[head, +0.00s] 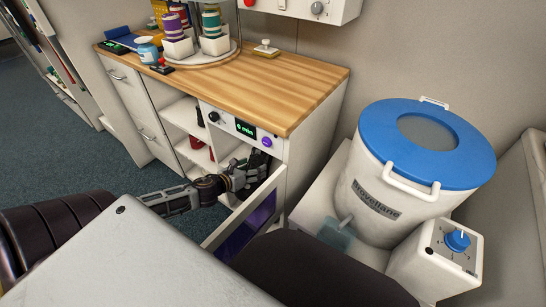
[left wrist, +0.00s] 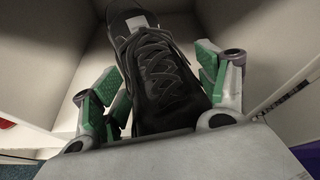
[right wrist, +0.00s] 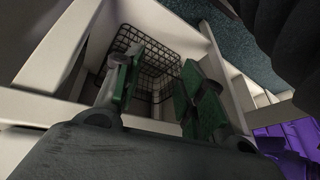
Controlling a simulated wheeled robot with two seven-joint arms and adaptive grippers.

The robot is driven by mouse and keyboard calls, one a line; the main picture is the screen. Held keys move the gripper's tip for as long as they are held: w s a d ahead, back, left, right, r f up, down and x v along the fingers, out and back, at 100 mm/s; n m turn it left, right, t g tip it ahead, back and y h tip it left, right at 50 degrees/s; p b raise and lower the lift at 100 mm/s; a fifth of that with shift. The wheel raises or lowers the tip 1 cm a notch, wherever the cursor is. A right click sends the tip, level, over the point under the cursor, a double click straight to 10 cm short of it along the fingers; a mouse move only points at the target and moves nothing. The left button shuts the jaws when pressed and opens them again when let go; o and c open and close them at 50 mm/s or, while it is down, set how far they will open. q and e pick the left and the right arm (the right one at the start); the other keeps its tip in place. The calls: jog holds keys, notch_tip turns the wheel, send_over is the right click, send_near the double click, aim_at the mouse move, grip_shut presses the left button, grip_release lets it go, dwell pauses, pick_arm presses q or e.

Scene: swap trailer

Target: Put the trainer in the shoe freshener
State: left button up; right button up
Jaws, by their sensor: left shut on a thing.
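The black laced trainer (left wrist: 160,75) lies between the green-padded fingers of my left gripper (left wrist: 160,95), which is shut on it. White walls surround the trainer in the left wrist view. In the head view my left gripper (head: 246,178) is at the opening of the shoe freshener (head: 215,118), a white front with a "0 min" display under the wooden counter. Its door (head: 245,220) with a purple window hangs open. The trainer cannot be made out clearly there. My right gripper (right wrist: 160,85) is open and empty above a white compartment with a black wire rack (right wrist: 150,60).
The wooden counter (head: 270,85) holds bottles and small items. Open shelves (head: 185,115) stand left of the freshener. A white drum with a blue lid (head: 425,145) and a control box (head: 445,258) stand at right. The floor (head: 60,130) at left is clear.

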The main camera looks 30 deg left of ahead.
aim_at(264, 156)
pick_arm(q)
jog(key=shift+w+d, duration=0.1)
jog(key=shift+w, duration=0.9)
jog(key=shift+w+d+r+b, duration=0.1)
jog(key=shift+w+b, duration=0.4)
jog(key=shift+w, duration=0.35)
jog(key=shift+w+d+b, duration=0.1)
jog(key=shift+w+b, duration=0.2)
jog(key=shift+w, duration=1.25)
jog(key=shift+w+d+b, duration=0.15)
jog(key=shift+w+b, duration=0.25)
jog(key=shift+w, duration=0.6)
jog(key=shift+w+d+b, duration=0.1)
jog(key=shift+w+b, duration=0.2)
jog(key=shift+w, duration=0.7)
jog(key=shift+w+d, duration=0.1)
jog(key=shift+w, duration=0.7)
pick_arm(e)
notch_tip(264, 156, down, 8)
jog(key=a+t+y, duration=0.1)
jog(key=shift+a+r+m, duration=0.2)
jog(key=shift+a+m, duration=0.1)
jog(key=shift+a, duration=0.1)
jog(key=shift+w, duration=0.1)
pick_arm(q)
jog(key=shift+w, duration=0.1)
pick_arm(e)
jog(key=shift+w+t, duration=0.15)
jog(key=shift+t, duration=0.15)
